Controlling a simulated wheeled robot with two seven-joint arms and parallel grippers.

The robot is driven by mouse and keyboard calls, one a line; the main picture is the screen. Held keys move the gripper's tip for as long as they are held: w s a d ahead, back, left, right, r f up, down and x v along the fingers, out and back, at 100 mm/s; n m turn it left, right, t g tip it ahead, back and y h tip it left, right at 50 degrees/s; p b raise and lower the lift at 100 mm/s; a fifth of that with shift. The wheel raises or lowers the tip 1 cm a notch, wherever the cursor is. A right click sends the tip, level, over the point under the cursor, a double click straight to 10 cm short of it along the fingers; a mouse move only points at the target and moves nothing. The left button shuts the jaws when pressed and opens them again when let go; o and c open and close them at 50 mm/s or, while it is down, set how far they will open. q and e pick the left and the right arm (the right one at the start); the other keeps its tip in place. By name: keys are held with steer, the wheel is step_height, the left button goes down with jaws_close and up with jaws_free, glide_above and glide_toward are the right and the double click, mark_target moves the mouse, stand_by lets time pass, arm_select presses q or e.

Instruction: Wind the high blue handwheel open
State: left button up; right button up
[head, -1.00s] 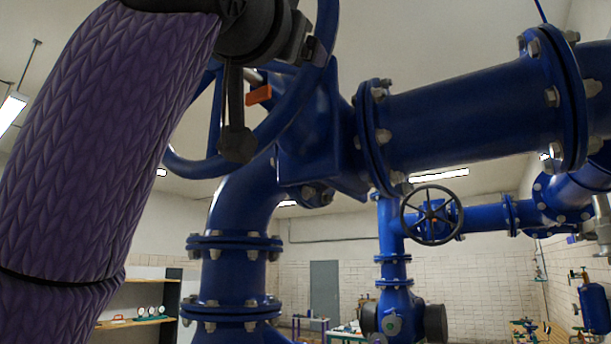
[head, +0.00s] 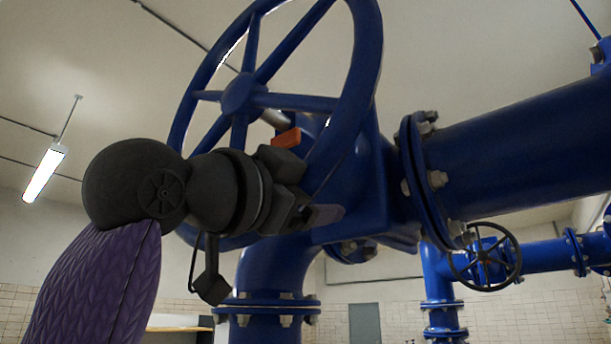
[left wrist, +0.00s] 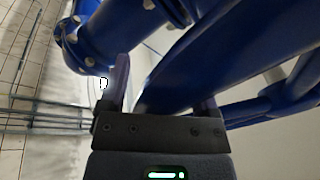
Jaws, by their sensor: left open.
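The high blue handwheel (head: 238,93) is large, with spokes and a thick rim. It stands tilted on a blue valve body, and its top is cut off by the head view. My left gripper (head: 325,213) is in front of the wheel's lower right rim. In the left wrist view its two fingers (left wrist: 163,95) stand apart, with a broad blue band of rim (left wrist: 215,60) running up between and beyond them. Whether a finger touches the rim I cannot tell. My left wrist covers the lower left rim. My right gripper is not in view.
A thick blue flanged pipe (head: 520,150) runs right from the valve, and another (head: 275,275) goes down. A smaller dark handwheel (head: 484,257) is farther back at right. An orange piece (head: 286,138) sits behind the wheel. A ceiling lamp (head: 44,172) hangs at left.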

mark_target(348, 136)
arm_select(q)
steer(key=shift+s, duration=0.2)
steer(key=shift+w, duration=0.2)
jaws_close()
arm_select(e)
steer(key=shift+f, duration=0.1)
arm_select(q)
steer(key=s+d+r+n, duration=0.1)
steer(key=s+d+r+n+y, duration=0.1)
steer(key=r+n, duration=0.1)
steer(key=s+d+r+n, duration=0.1)
steer(key=d+n, duration=0.1)
steer(key=shift+s+r+t+y, duration=0.1)
steer(key=shift+r+t+y, duration=0.05)
steer(key=shift+t+y, duration=0.2)
steer(key=shift+s+r+n, duration=0.1)
steer(key=shift+r+n, duration=0.1)
steer(key=shift+n, duration=0.1)
steer(key=shift+d+r, duration=0.1)
steer(key=shift+d, duration=0.15)
jaws_free()
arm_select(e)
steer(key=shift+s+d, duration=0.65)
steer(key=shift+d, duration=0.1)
